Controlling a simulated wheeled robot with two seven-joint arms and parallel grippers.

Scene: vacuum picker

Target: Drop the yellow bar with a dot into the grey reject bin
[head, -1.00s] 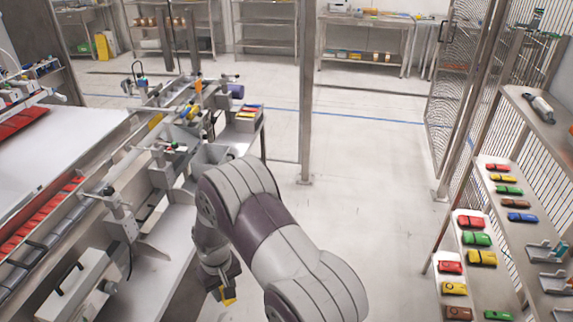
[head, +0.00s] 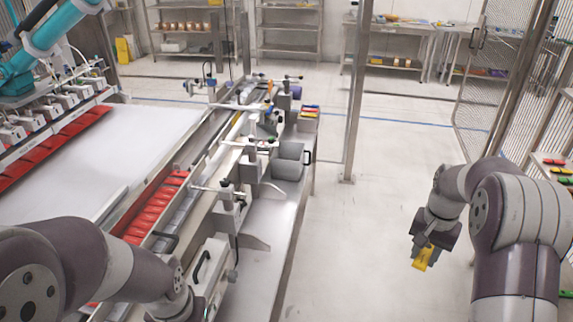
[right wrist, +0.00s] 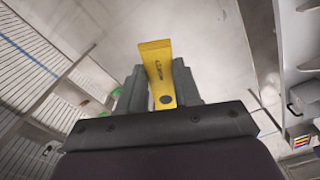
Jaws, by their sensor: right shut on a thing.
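My right gripper (head: 424,250) is shut on the yellow bar (head: 421,263) and holds it in the air over the open floor. In the right wrist view the bar (right wrist: 157,65) sticks out between the two dark fingers of the gripper (right wrist: 160,88), with dark print and a dark dot near its held end. The grey bin (head: 289,160) stands on the metal ledge beside the machine, well to the left of the right gripper and apart from it. It also shows at the right of the right wrist view (right wrist: 306,97). My left arm is at the lower left, its gripper out of view.
The machine's white belt (head: 150,140) and a row of red bars (head: 150,210) fill the left. Small coloured bars (head: 309,110) lie behind the bin. A thin steel post (head: 357,100) rises from the floor. Clear floor (head: 350,240) separates the ledge from my right gripper.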

